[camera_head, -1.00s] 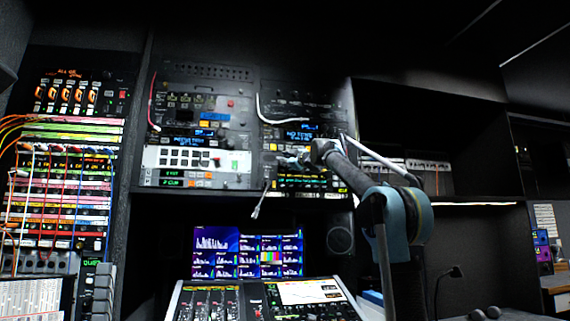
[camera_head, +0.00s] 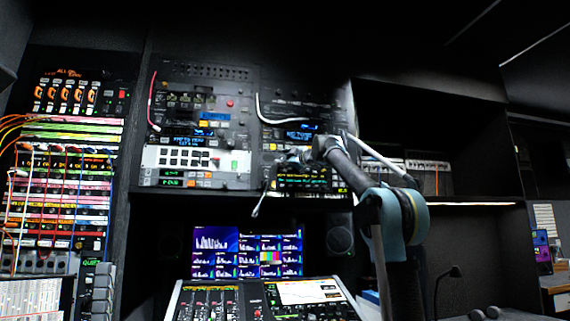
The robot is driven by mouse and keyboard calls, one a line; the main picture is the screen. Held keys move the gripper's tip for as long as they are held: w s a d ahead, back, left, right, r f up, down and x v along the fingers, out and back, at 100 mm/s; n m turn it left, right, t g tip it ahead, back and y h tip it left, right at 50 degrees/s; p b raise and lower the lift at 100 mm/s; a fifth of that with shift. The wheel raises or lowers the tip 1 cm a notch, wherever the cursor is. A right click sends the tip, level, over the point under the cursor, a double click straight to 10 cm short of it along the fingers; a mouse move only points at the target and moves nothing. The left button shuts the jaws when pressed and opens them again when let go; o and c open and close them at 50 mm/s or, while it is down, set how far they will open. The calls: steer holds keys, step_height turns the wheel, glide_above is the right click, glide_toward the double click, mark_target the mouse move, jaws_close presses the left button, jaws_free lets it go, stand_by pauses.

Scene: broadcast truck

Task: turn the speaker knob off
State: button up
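A dark round speaker (camera_head: 340,240) sits under the right end of the rack shelf, to the right of the lit monitor. I cannot make out a distinct speaker knob at this size. My gripper (camera_head: 282,158) is at the end of my raised arm, in front of the right-hand rack panel (camera_head: 300,112), above and left of the speaker. The gripper is small and dark against the panel's controls, so its fingers and any contact with the panel cannot be told.
A patch bay (camera_head: 70,190) with coloured cables fills the left. A monitor (camera_head: 247,252) stands behind a mixing console (camera_head: 258,298) below the rack. A dark shelf opening (camera_head: 460,135) lies to the right. Loose cables hang over the panels.

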steer(key=v, duration=1.2)
stand_by(0.3)
stand_by(0.4)
